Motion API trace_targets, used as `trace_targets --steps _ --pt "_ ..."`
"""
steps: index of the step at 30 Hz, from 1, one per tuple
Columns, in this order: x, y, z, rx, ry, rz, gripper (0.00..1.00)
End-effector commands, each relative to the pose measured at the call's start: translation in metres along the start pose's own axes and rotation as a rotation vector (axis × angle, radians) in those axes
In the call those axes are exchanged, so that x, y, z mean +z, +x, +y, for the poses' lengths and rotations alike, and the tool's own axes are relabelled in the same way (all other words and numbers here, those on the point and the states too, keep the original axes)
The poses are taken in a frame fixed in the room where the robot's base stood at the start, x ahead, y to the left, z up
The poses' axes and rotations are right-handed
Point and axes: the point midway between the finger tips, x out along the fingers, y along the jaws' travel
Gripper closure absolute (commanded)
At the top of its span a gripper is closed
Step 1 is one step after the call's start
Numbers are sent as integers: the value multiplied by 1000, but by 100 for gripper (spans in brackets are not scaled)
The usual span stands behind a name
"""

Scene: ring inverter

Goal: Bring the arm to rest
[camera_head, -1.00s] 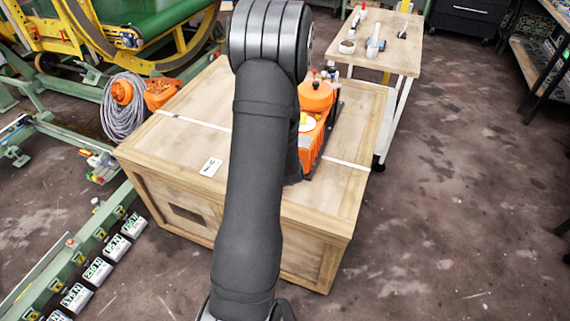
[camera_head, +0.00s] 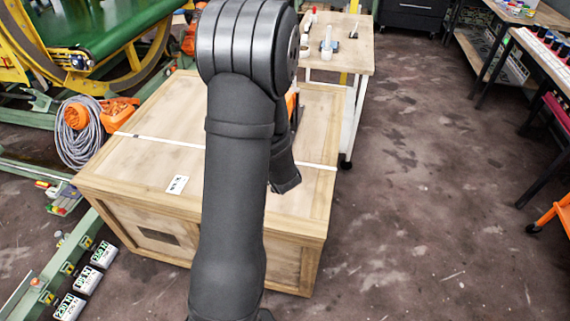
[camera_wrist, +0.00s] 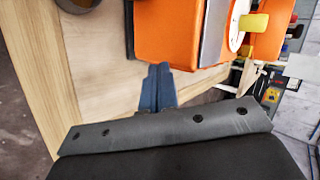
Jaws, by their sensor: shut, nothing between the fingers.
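My gripper (camera_wrist: 158,88) shows in the wrist view with its narrow fingers together and nothing between them. It points toward an orange device (camera_wrist: 170,32) with a white disc (camera_wrist: 238,25) and a yellow knob (camera_wrist: 257,22). The fingertips look close to the device's lower edge; I cannot tell if they touch it. The device stands on a large wooden crate (camera_head: 130,165).
A wooden table (camera_head: 350,60) with small items stands behind the crate. Coiled grey cable (camera_head: 80,145) and green-yellow machinery lie at the left. Shelves and a bench (camera_head: 545,50) stand at the right. The floor (camera_head: 420,190) right of the crate is open.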

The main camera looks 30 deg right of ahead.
Motion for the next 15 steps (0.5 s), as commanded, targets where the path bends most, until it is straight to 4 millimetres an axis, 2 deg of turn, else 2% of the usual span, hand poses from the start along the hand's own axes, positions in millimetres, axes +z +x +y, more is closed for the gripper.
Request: trace_targets --steps 6,15 --pt "-21 -21 -10 -3 1 3 100" --pt "-33 -33 -15 -1 2 1 100"
